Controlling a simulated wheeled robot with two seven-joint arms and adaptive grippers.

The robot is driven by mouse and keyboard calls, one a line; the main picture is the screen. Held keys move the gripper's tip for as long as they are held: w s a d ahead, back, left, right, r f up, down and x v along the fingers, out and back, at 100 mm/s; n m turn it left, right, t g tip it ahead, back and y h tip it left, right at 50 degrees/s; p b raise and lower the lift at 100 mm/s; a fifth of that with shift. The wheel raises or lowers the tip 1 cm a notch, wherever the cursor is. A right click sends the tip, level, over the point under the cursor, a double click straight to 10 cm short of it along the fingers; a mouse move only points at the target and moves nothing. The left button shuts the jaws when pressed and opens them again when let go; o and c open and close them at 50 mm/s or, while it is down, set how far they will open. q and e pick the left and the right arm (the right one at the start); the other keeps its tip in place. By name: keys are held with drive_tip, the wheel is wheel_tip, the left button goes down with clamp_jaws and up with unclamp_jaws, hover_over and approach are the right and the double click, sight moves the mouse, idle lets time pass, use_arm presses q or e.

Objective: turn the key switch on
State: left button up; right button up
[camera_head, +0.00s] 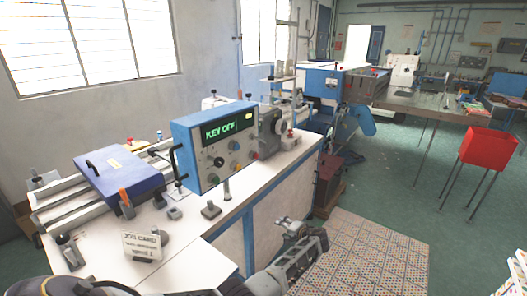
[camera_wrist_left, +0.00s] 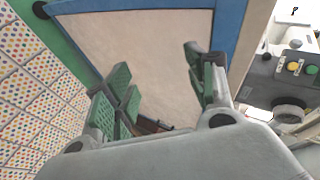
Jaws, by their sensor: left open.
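A blue control box (camera_head: 215,145) with a grey front panel stands on the white bench. Its green display (camera_head: 219,131) reads "KEY OFF". Several knobs and coloured buttons (camera_head: 235,158) sit below the display; I cannot tell which one is the key switch. My left gripper (camera_head: 293,228) is right of and below the box, beyond the bench's front edge and apart from the panel. In the left wrist view my left gripper (camera_wrist_left: 162,88) is open and empty, its green pads before the bench's pale side panel (camera_wrist_left: 150,45). My right gripper is not in view.
A blue-purple plate (camera_head: 120,178) and a white card sign (camera_head: 142,246) are on the bench left of the box. Small metal posts (camera_head: 210,210) stand before the panel. A grey machine (camera_head: 272,130) is right of the box. The patterned floor mat (camera_head: 365,250) is clear.

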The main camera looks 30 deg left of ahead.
use_arm(q)
wheel_tip(320, 180, up, 39)
drive_tip(key=w+n+g+y+b, duration=0.2)
drive_tip(key=n+g+y+b, duration=0.2)
drive_tip(key=n+y, duration=0.3)
drive_tip(key=n, duration=0.3)
drive_tip(key=shift+w, duration=0.3)
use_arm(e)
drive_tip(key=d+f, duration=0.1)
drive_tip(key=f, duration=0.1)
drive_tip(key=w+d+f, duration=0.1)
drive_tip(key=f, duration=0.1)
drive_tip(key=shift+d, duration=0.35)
use_arm(q)
drive_tip(key=shift+a, duration=0.1)
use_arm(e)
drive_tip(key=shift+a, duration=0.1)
